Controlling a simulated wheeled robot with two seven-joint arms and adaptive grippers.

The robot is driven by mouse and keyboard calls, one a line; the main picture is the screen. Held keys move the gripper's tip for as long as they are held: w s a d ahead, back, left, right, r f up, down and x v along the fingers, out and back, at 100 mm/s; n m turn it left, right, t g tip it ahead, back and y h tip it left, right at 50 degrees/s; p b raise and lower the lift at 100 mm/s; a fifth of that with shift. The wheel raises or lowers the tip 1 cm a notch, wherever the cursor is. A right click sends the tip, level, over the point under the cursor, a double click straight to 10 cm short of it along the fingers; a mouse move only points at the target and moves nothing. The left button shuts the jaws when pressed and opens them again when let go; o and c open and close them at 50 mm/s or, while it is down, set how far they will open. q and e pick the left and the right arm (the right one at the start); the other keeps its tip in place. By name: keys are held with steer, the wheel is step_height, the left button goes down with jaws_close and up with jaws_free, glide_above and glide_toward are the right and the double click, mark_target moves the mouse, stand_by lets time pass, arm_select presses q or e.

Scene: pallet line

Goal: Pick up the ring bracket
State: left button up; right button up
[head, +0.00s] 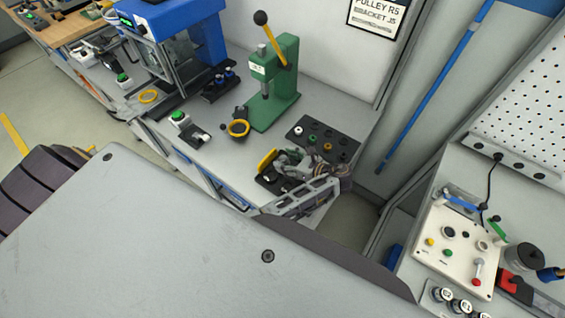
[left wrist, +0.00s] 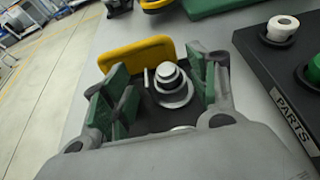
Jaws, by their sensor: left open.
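My left gripper (head: 286,166) is open over a black fixture (head: 268,183) near the bench's front right corner. In the left wrist view, its green-padded fingers (left wrist: 160,95) stand either side of a stepped silver part (left wrist: 172,82) on the dark fixture. No contact shows. A yellow plate (left wrist: 138,57) stands just beyond; it also shows in the head view (head: 267,159). A yellow ring-shaped piece (head: 238,128) sits by the green press, behind and left of the gripper. I cannot tell for certain which piece is the ring bracket. My right gripper is not in view.
The green lever press (head: 275,85) stands behind the gripper. A black parts tray (head: 323,142) with several small parts lies to the right. Another yellow ring (head: 148,97) is at the blue machine (head: 190,35). A control panel (head: 460,245) stands right. Clear bench (head: 215,165) lies left.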

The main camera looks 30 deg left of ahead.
arm_select(q)
steer(key=c, duration=1)
steer(key=shift+a+r, duration=0.1)
steer(key=shift+r, duration=0.1)
steer(key=shift+r, duration=4.85)
